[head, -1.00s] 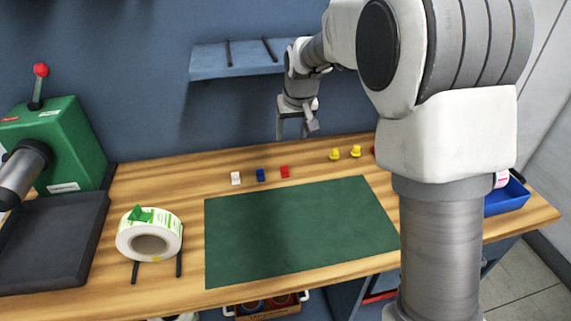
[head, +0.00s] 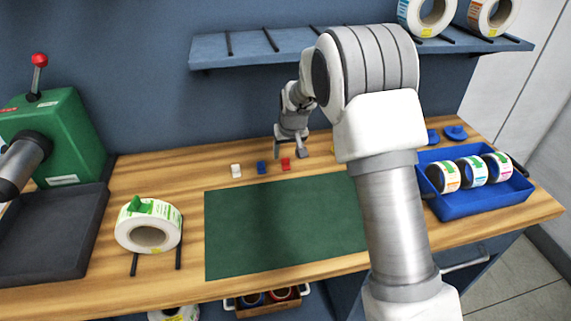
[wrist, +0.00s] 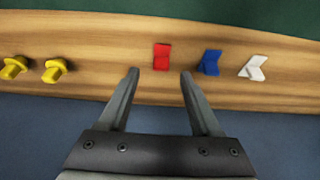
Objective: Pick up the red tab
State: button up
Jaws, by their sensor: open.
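The red tab (head: 285,163) lies on the wooden bench behind the green mat, at the right end of a short row with a blue tab (head: 261,168) and a white tab (head: 236,170). My gripper (head: 289,152) hangs just above and behind the red tab in the head view. In the wrist view my gripper (wrist: 160,73) is open and empty. The red tab (wrist: 162,56) shows there between the line of the two fingers, slightly beyond their tips. The blue tab (wrist: 209,62) is just outside the right finger.
The green mat (head: 270,230) lies in front of the tabs. Two yellow pieces (wrist: 54,70) stand left of the fingers in the wrist view. A blue tray (head: 480,205) with label rolls is at right. A label roll (head: 150,238) and green machine (head: 60,130) are at left. A shelf (head: 260,52) is above.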

aim_at(286, 159)
jog(key=x, duration=0.3)
jog(key=shift+f, duration=0.25)
jog(key=shift+c, duration=0.2)
grip_shut()
